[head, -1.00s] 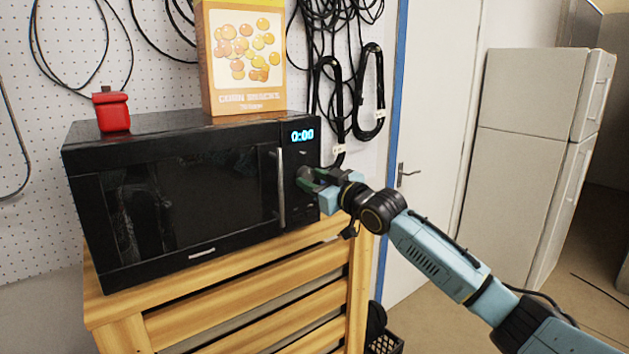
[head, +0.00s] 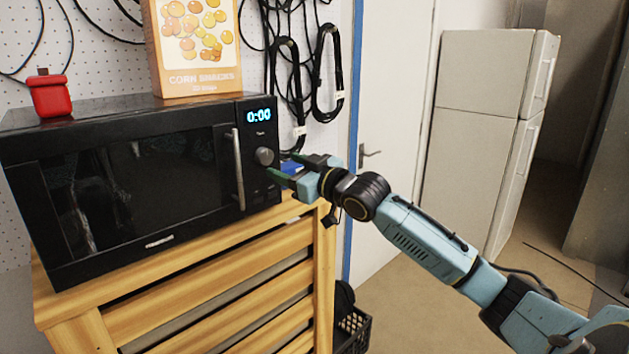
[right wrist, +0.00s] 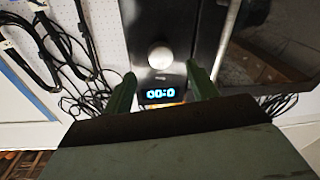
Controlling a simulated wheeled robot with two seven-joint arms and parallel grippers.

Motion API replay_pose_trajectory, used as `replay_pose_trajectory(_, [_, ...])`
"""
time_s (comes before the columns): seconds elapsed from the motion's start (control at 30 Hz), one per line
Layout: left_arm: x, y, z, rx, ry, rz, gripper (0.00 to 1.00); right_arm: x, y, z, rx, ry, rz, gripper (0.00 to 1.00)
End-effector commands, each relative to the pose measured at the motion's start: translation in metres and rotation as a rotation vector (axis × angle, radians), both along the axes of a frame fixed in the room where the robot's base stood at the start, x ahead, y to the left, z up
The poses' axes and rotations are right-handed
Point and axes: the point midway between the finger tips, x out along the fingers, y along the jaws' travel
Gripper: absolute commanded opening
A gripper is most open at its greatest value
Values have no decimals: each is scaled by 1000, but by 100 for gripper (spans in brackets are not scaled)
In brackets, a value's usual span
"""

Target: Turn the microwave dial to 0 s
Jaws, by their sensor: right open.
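The black microwave (head: 130,175) stands on a wooden slatted cabinet. Its display (head: 258,116) reads 0:00 in blue. The round grey dial (head: 264,156) sits below the display, right of the door handle. My right gripper (head: 285,168) is open, just right of the dial and apart from it. In the right wrist view the dial (right wrist: 160,57) lies ahead of the gap between the two green fingers (right wrist: 160,88), with nothing between them. The display (right wrist: 160,94) shows upside down there. My left gripper is not in view.
A corn snacks box (head: 197,50) and a red container (head: 50,94) stand on the microwave. The wooden cabinet (head: 225,275) is below. Black cables hang on the pegboard behind. A door (head: 385,130) and a white fridge (head: 485,130) are at right.

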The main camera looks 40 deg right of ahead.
Motion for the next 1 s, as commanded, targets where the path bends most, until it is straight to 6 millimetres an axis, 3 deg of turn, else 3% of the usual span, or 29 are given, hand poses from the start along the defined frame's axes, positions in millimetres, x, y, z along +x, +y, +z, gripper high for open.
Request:
replay_pose_trajectory(0.2, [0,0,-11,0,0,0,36,-36,-6,-5,-2,3,0,58])
replay_pose_trajectory(0.5, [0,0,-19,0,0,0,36,-70,-12,-5,-1,2,0,58])
replay_pose_trajectory(1.0, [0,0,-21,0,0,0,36,-80,-13,-3,-1,-1,0,58])
